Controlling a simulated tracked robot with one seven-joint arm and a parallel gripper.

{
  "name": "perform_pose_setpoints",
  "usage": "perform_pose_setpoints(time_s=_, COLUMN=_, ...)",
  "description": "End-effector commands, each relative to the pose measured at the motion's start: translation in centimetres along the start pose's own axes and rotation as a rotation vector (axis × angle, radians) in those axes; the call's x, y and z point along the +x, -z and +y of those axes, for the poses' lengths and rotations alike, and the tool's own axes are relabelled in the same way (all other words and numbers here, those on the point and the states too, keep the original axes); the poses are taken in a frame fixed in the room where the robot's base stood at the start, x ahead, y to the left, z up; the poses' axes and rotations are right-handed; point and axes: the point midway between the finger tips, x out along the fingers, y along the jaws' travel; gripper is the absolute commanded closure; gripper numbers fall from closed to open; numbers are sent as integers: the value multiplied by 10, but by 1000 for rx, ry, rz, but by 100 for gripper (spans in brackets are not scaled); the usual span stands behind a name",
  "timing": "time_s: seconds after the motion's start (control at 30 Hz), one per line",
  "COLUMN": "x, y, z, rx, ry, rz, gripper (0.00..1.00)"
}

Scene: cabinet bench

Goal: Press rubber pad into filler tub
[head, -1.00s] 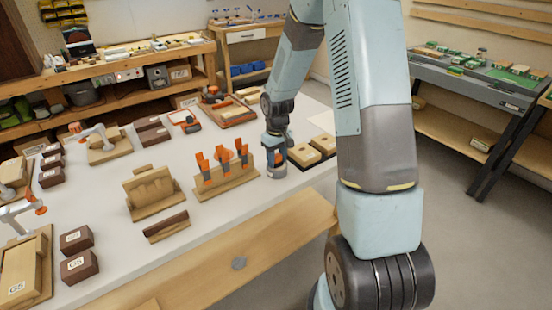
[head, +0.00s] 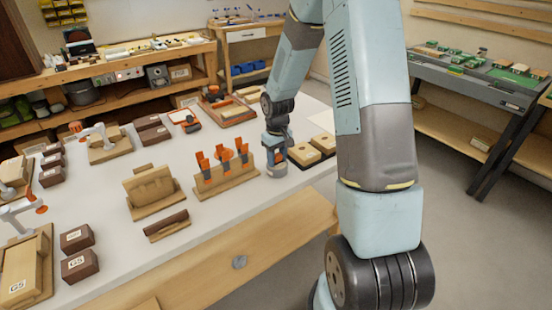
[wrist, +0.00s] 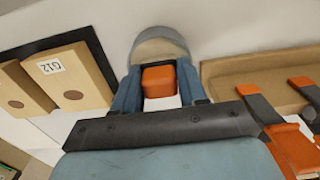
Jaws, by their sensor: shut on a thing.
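My gripper (wrist: 160,92) is shut on a small block with an orange-red face (wrist: 158,80), which I take to be the rubber pad. White shows just below this face, between the blue fingers. A round grey-beige shape (wrist: 160,47), probably the filler tub, lies directly beyond the fingertips in the wrist view. In the head view my gripper (head: 276,150) points down at the bench's right part, over a short grey cylindrical form. The pad's underside is hidden, so I cannot tell whether it touches the filler.
A wooden rack (head: 227,178) with orange-and-dark tools stands close left of my gripper. Wooden blocks (head: 304,153) on a dark base, one labelled G12 in the wrist view (wrist: 50,66), stand close right. A wooden holder (head: 152,190) and dark blocks (head: 78,264) are farther left.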

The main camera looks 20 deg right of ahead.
Motion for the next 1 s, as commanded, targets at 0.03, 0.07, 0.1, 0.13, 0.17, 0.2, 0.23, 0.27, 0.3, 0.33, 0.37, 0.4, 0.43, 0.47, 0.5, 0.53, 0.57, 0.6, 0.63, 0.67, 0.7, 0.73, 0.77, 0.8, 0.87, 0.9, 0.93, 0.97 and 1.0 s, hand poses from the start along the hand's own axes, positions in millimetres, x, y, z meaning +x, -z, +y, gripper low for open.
perform_pose_setpoints(time_s=0.03, x=2, y=-1, z=0, rx=0, ry=1, rz=-4, gripper=83)
perform_pose_setpoints(time_s=0.07, x=2, y=-1, z=0, rx=0, ry=1, rz=-4, gripper=83)
perform_pose_setpoints(time_s=0.1, x=2, y=-1, z=0, rx=0, ry=1, rz=-4, gripper=83)
perform_pose_setpoints(time_s=0.13, x=1, y=-1, z=0, rx=0, ry=1, rz=-4, gripper=83)
perform_pose_setpoints(time_s=0.17, x=1, y=-1, z=0, rx=0, ry=1, rz=-4, gripper=83)
perform_pose_setpoints(time_s=0.2, x=0, y=-1, z=0, rx=0, ry=1, rz=-4, gripper=83)
perform_pose_setpoints(time_s=0.23, x=-2, y=-1, z=0, rx=1, ry=1, rz=-3, gripper=83)
perform_pose_setpoints(time_s=0.27, x=-4, y=-1, z=0, rx=1, ry=1, rz=-3, gripper=83)
perform_pose_setpoints(time_s=0.3, x=-6, y=-1, z=0, rx=1, ry=1, rz=-3, gripper=83)
perform_pose_setpoints(time_s=0.33, x=-8, y=-1, z=0, rx=1, ry=1, rz=-3, gripper=83)
perform_pose_setpoints(time_s=0.37, x=-10, y=-1, z=0, rx=1, ry=1, rz=-3, gripper=83)
perform_pose_setpoints(time_s=0.4, x=-13, y=-1, z=0, rx=1, ry=1, rz=-2, gripper=83)
perform_pose_setpoints(time_s=0.43, x=-15, y=-1, z=0, rx=0, ry=0, rz=-1, gripper=83)
perform_pose_setpoints(time_s=0.47, x=-17, y=-1, z=0, rx=0, ry=0, rz=-1, gripper=83)
perform_pose_setpoints(time_s=0.5, x=-20, y=-1, z=0, rx=0, ry=0, rz=-1, gripper=83)
perform_pose_setpoints(time_s=0.53, x=-22, y=-1, z=0, rx=0, ry=0, rz=-2, gripper=83)
perform_pose_setpoints(time_s=0.57, x=-24, y=-1, z=0, rx=0, ry=0, rz=-2, gripper=83)
perform_pose_setpoints(time_s=0.6, x=-26, y=-1, z=0, rx=-1, ry=0, rz=-2, gripper=83)
perform_pose_setpoints(time_s=0.63, x=-28, y=0, z=0, rx=-1, ry=0, rz=-1, gripper=83)
perform_pose_setpoints(time_s=0.67, x=-30, y=0, z=0, rx=-1, ry=0, rz=-1, gripper=83)
perform_pose_setpoints(time_s=0.7, x=-33, y=0, z=0, rx=0, ry=0, rz=-1, gripper=83)
perform_pose_setpoints(time_s=0.73, x=-35, y=0, z=0, rx=0, ry=0, rz=-1, gripper=83)
perform_pose_setpoints(time_s=0.77, x=-37, y=0, z=0, rx=0, ry=0, rz=-1, gripper=83)
perform_pose_setpoints(time_s=0.8, x=-40, y=0, z=0, rx=0, ry=0, rz=-1, gripper=83)
perform_pose_setpoints(time_s=0.87, x=-43, y=0, z=0, rx=0, ry=0, rz=-1, gripper=83)
perform_pose_setpoints(time_s=0.9, x=-46, y=0, z=0, rx=1, ry=0, rz=0, gripper=83)
perform_pose_setpoints(time_s=0.93, x=-48, y=0, z=0, rx=1, ry=0, rz=0, gripper=83)
perform_pose_setpoints(time_s=0.97, x=-50, y=0, z=0, rx=1, ry=0, rz=0, gripper=83)
perform_pose_setpoints(time_s=1.0, x=-52, y=0, z=0, rx=1, ry=0, rz=0, gripper=83)
